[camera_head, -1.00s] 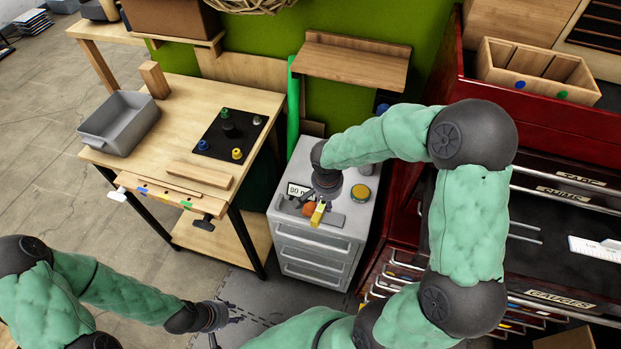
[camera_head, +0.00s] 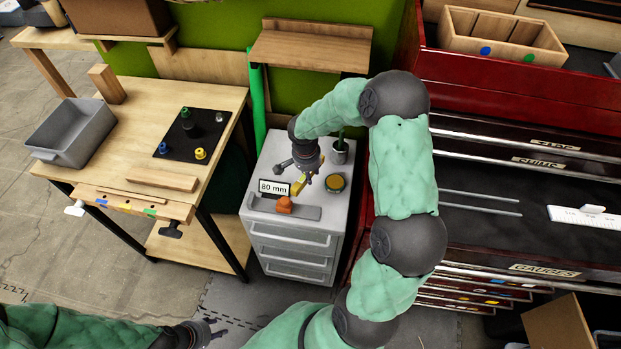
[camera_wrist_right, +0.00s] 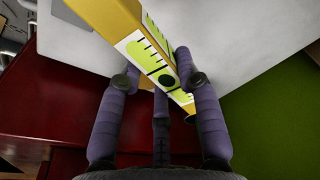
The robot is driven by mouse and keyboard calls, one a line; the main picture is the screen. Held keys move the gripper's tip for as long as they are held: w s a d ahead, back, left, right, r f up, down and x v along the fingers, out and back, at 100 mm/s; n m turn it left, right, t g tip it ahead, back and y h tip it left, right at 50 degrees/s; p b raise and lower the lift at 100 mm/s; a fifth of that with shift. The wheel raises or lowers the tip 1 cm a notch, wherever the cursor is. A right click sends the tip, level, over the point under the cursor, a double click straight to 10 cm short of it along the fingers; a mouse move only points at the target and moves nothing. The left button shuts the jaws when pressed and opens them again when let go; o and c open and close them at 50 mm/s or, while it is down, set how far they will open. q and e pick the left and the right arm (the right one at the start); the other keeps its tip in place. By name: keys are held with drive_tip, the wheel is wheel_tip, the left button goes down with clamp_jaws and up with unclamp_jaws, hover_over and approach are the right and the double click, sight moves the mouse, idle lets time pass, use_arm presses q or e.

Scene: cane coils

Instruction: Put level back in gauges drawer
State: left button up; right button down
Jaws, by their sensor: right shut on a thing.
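The level is a yellow bar with a pale green vial, seen close in the right wrist view (camera_wrist_right: 160,55) and small in the head view (camera_head: 299,187). My right gripper (camera_head: 307,181) is shut on it above the small grey cabinet. In the wrist view, the fingers of my right gripper (camera_wrist_right: 158,90) lie on both sides of the level, which is tilted. The gauges drawer (camera_head: 480,258) is pulled open in the red tool chest at the right. My left gripper (camera_head: 217,328) is low at the bottom of the head view, empty, its fingers apart.
The grey cabinet (camera_head: 292,227) holds an 80 mm sign (camera_head: 273,188), an orange piece (camera_head: 284,204), a round gauge (camera_head: 335,182) and a cup (camera_head: 339,152). The drawer holds a white ruler (camera_head: 585,217) and thin rods (camera_head: 480,202). A cardboard box (camera_head: 558,330) stands in front.

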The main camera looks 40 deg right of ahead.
drive_tip(key=f, duration=0.1)
drive_tip(key=w+d+f, duration=0.2)
drive_tip(key=shift+d+f+b, duration=0.15)
drive_tip(key=shift+f+b, duration=0.2)
drive_tip(key=shift+b, duration=0.05)
wheel_tip(320, 180, down, 3)
drive_tip(key=shift+w+d+f+b, duration=0.1)
drive_tip(key=shift+w+f+b, duration=0.05)
drive_tip(key=shift+b, duration=0.6)
drive_tip(key=shift+f, duration=0.1)
drive_tip(key=c, duration=1.1)
unclamp_jaws()
drive_tip(key=shift+o, duration=1.2)
